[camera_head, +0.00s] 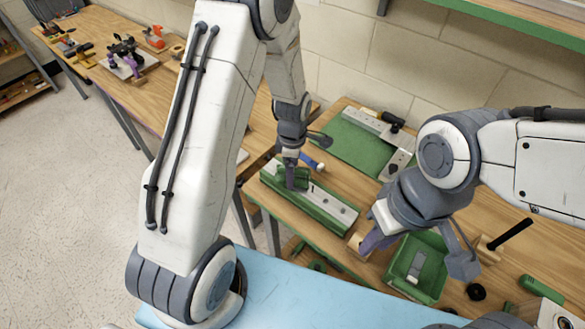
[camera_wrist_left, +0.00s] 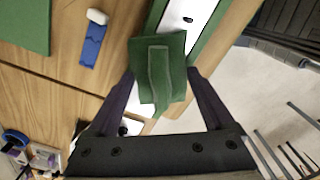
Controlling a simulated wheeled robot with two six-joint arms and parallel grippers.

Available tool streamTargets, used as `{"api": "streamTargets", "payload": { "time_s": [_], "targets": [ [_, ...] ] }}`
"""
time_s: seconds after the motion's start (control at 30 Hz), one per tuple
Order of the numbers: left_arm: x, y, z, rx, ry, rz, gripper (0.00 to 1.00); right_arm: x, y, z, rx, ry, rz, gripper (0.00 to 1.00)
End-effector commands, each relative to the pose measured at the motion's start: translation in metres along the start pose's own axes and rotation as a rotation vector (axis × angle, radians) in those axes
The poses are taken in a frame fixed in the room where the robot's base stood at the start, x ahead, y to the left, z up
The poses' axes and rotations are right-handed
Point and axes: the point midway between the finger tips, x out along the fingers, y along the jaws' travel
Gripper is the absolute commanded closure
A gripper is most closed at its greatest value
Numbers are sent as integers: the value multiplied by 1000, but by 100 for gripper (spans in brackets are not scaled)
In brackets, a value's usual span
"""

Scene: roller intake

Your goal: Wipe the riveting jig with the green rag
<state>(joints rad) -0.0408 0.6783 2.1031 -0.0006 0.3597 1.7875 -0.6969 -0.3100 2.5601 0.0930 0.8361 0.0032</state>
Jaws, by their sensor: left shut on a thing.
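The riveting jig (camera_head: 330,206), a long green base with a bare metal top strip, lies along the front edge of the wooden bench. My left gripper (camera_head: 291,183) is over its left end, shut on the green rag (camera_head: 303,178). In the left wrist view the folded rag (camera_wrist_left: 160,72) sits between the two fingers and overlaps the end of the jig (camera_wrist_left: 187,18). I cannot tell whether the rag touches the metal. My right gripper (camera_head: 368,245) is low beside a wooden block (camera_head: 356,246) right of the jig; its finger gap is unclear.
A blue object with a white end (camera_head: 314,163) lies behind the jig. A green mat (camera_head: 355,141) with metal parts is farther back. A green bin (camera_head: 425,290) holding a grey part stands at right, near a black-handled tool (camera_head: 510,234). Another bench with tools stands at left.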

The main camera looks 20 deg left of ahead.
Motion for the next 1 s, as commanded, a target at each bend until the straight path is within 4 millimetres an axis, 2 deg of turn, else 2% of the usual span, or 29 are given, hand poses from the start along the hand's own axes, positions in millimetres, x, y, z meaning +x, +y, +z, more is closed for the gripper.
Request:
{"api": "streamTargets", "payload": {
  "time_s": [0.47,1.0],
  "targets": [
    [1,0,0,0,0,0,58,1,0,0,0,0,0,72],
    [12,0,0,0,0,0,58,9,1,0,0,0,0,72]
  ]
}}
